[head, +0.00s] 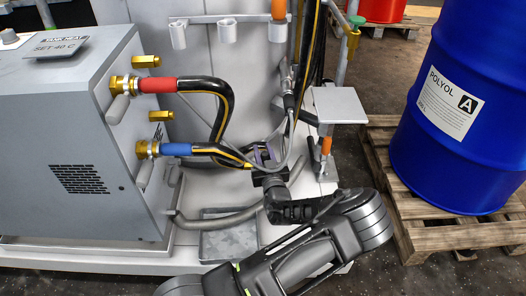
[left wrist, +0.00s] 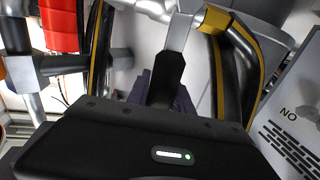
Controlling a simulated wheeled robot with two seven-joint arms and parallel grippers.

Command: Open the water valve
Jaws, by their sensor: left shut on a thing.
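My left gripper (head: 264,160) is at the lower middle of the head view, beside the black hoses with yellow stripes (head: 224,152). The bar runs up towards a brass-coloured part (left wrist: 213,18). The fingers cover the gripped end, and I cannot tell whether this bar is the water valve's handle. A brass valve with a green top (head: 354,24) stands at the upper right of the head view. My right gripper is not in view.
A grey tank heater (head: 65,135) stands at the left, with red (head: 158,85) and blue (head: 176,149) hose ends on brass fittings. A small grey plate (head: 338,104) is right of the gripper. A blue drum (head: 437,140) stands on a wooden pallet (head: 432,237) at the right.

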